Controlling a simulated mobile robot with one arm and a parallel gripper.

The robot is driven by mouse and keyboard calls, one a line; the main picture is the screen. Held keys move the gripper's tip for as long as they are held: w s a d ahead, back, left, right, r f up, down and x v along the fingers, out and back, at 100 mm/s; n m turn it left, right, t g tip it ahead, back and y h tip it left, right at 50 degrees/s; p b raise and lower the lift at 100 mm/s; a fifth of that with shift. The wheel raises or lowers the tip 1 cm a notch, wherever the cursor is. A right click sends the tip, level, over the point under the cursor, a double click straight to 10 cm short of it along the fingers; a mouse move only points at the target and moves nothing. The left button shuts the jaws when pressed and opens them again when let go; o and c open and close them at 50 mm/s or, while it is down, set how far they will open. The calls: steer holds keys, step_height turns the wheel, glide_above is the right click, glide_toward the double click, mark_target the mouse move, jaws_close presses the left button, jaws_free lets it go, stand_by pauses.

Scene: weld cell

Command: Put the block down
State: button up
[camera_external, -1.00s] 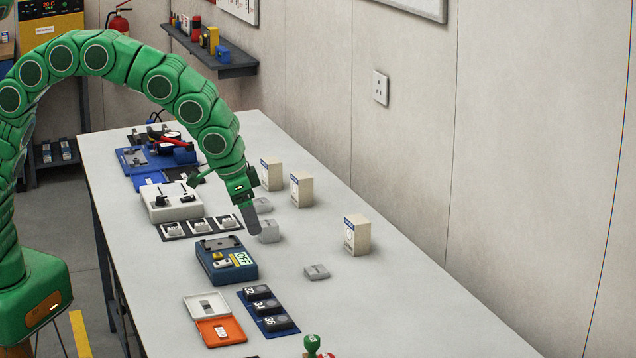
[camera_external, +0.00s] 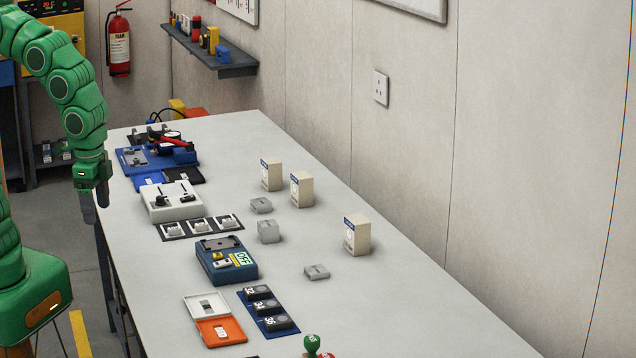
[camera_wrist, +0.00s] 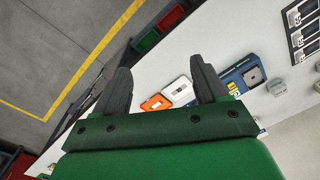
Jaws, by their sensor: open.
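Three grey blocks rest on the white workbench (camera_external: 330,318). One upright block (camera_external: 268,232) stands near the bench's middle. A flatter block (camera_external: 261,205) lies just behind it, and another flat block (camera_external: 316,272) lies nearer the front right. I cannot tell which one is the task's block. My gripper (camera_external: 96,207) hangs pointing down at the bench's left edge, well away from all three blocks. In the wrist view my gripper (camera_wrist: 160,78) has its two dark fingers spread, with nothing between them.
A blue boxed device (camera_external: 227,262), a grey control box (camera_external: 171,201) and an open orange-and-white case (camera_external: 220,331) stand on the bench's left side. Cartons (camera_external: 357,235) stand along the right.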

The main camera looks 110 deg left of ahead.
steer(key=s+d+m, duration=0.1)
steer(key=s+d, duration=0.2)
steer(key=s, duration=0.5)
steer(key=s+d+f+m+g, duration=0.1)
steer(key=s+d, duration=0.2)
steer(key=s, duration=0.6)
steer(key=shift+s+f+m+g+h, duration=0.2)
steer(key=shift+m+g+h, duration=0.1)
steer(key=shift+m, duration=0.1)
